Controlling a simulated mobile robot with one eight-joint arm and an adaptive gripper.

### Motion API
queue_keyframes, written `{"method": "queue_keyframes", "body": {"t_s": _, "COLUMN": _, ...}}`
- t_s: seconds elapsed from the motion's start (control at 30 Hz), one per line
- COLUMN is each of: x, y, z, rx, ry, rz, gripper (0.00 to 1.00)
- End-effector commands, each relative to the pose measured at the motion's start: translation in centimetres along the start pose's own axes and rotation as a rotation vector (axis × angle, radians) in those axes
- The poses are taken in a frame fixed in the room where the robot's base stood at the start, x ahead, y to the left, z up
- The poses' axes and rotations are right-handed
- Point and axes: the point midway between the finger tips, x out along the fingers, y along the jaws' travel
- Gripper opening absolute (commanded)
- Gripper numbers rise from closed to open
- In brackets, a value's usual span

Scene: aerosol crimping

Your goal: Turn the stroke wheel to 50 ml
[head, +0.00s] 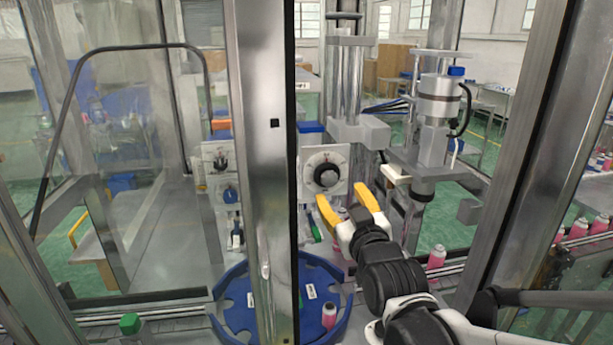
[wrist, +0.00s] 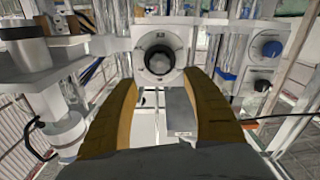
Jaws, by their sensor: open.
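The stroke wheel appears to be the black knob (head: 326,175) on a white plate with a round dial, in the middle of the head view. It also shows in the wrist view (wrist: 158,60), top centre, straight ahead of the fingers. The dial markings are too small to read. My gripper (head: 342,198) has yellow fingers and is open and empty. Its fingertips are just below and in front of the knob in the head view. In the wrist view the two fingers (wrist: 167,85) stand left and right below the knob, apart from it.
A blue knob (head: 230,194) and a smaller black knob (head: 220,163) sit on a panel to the left, behind a metal post (head: 262,120). A blue round carrier (head: 345,318) with a pink can (head: 329,316) is below. A crimping head (head: 424,185) hangs to the right.

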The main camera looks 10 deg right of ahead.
Motion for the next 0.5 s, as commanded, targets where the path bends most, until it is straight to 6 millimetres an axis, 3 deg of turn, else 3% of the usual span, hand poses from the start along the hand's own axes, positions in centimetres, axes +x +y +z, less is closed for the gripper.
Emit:
{"method": "queue_keyframes", "body": {"t_s": 0.3, "x": 6.3, "y": -0.1, "z": 0.3, "rx": 0.0, "ry": -0.002, "rz": 0.0, "gripper": 0.57}}
{"method": "queue_keyframes", "body": {"t_s": 0.5, "x": 8.5, "y": 0.0, "z": 0.2, "rx": 0.0, "ry": -0.003, "rz": 0.0, "gripper": 0.57}}
